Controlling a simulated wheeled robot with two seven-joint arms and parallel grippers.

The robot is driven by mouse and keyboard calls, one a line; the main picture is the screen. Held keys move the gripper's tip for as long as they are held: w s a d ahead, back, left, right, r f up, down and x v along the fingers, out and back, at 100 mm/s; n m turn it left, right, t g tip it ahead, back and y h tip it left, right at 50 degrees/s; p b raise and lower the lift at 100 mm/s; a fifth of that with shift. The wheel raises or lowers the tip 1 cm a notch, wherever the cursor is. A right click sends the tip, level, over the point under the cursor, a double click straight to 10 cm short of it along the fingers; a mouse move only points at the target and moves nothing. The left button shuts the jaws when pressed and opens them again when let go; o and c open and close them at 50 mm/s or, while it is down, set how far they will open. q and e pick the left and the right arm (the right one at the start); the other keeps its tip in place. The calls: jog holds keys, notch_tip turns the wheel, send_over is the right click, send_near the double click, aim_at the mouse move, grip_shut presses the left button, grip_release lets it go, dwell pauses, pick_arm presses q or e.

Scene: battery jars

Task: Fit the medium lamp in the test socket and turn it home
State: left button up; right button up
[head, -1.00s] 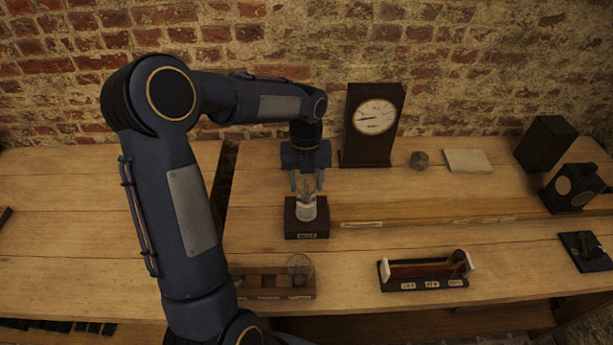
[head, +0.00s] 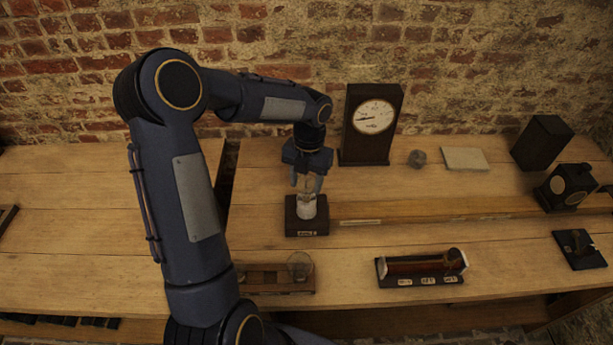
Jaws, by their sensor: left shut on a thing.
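The test socket (head: 307,228) is a dark square block with a small label on its front and a white round holder on top. A clear glass lamp (head: 307,186) stands upright at the white holder, and I cannot tell how deep it sits. My left gripper (head: 307,184) comes down from above and is shut on the lamp's glass. The fingers partly hide the glass. A second glass lamp (head: 300,264) stands at the right end of a wooden rack (head: 260,279) in front, partly hidden by my left arm. My right gripper is not in view.
A dark-cased dial meter (head: 372,122) stands behind the socket to the right. A slide device with labels (head: 422,268) lies front right. A wooden ledge runs right from the socket.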

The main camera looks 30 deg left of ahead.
pick_arm(q)
jog(key=shift+f+m, duration=0.1)
jog(key=shift+m, duration=0.6)
jog(key=o, duration=1.2)
jog(key=shift+c, duration=0.2)
